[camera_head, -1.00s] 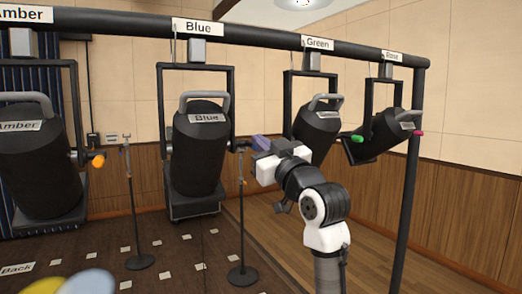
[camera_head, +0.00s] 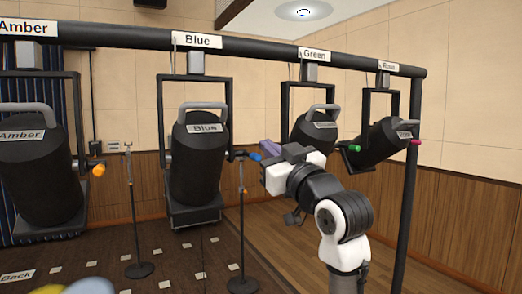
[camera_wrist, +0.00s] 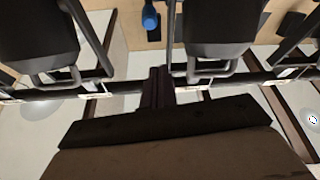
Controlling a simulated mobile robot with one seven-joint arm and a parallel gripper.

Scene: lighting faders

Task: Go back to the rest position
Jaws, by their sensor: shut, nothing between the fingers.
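My gripper (camera_head: 266,151) is shut and empty in the head view. Its purple fingertips point up and left, just right of the blue knob (camera_head: 254,157) on the side of the Blue light (camera_head: 198,165). In the wrist view the shut fingers (camera_wrist: 158,85) show at the middle, and the blue knob (camera_wrist: 151,18) is beyond them, with a gap between. The Green light (camera_head: 313,132) hangs behind my gripper and is partly hidden by it.
A black overhead bar (camera_head: 130,47) carries the lights. The Amber light (camera_head: 38,170) hangs left, and another light (camera_head: 385,143) hangs right by a post (camera_head: 405,200). Two thin stands (camera_head: 136,215) rise from the floor. Open floor lies in front.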

